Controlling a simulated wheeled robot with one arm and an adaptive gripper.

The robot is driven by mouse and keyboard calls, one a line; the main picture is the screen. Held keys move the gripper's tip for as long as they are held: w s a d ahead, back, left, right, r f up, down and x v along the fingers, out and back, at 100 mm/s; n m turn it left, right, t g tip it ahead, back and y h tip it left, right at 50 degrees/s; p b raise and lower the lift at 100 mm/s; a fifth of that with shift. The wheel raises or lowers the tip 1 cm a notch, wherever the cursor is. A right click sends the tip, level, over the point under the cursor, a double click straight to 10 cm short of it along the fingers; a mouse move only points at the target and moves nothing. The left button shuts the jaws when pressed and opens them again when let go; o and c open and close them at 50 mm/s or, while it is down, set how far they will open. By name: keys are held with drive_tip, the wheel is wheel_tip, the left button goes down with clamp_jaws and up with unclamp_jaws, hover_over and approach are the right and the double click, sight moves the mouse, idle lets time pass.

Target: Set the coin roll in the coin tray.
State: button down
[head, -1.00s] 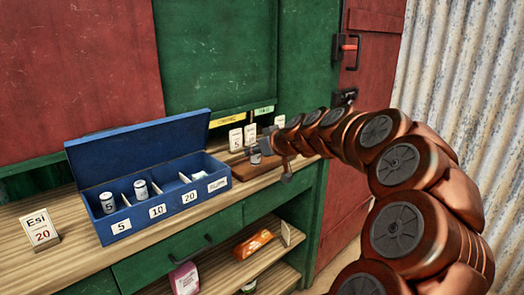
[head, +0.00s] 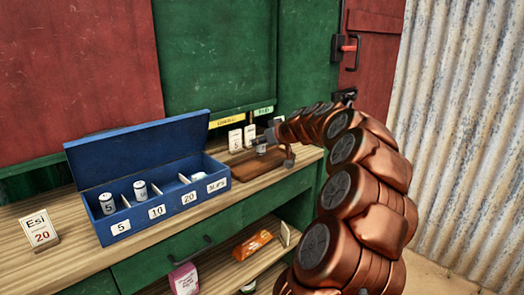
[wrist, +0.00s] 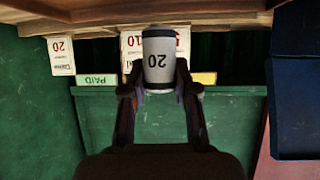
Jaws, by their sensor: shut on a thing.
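In the head view, my gripper (head: 274,146) holds the roll just above a brown wooden tray (head: 241,179) on the counter. An open blue box (head: 101,234) with compartments stands left of it. Its front labels read 5, 10, 20 and a last one I cannot read. One roll (head: 107,204) stands in the 5 compartment and another (head: 140,191) in the 10 compartment. The 20 compartment looks empty.
Small number cards (head: 235,140) stand behind the brown tray, near the green back panel. The raised blue lid (head: 140,152) rises behind the compartments. Packets (head: 252,243) lie on the shelf below.

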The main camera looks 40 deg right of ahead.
sight(264, 149)
drive_tip(key=shift+w+d+f, duration=0.1)
drive_tip(key=shift+d, duration=0.05)
drive_tip(key=shift+f, duration=1.65)
drive_tip(key=shift+f+b, duration=0.2)
drive_tip(key=shift+b, duration=0.2)
drive_tip(key=c, duration=0.9)
unclamp_jaws()
drive_tip(key=shift+s+r+p, duration=0.2)
drive_tip(key=shift+r+p, duration=0.1)
drive_tip(key=v, duration=1.1)
drive_tip(key=shift+s+r, duration=0.15)
drive_tip(key=shift+s, duration=0.15)
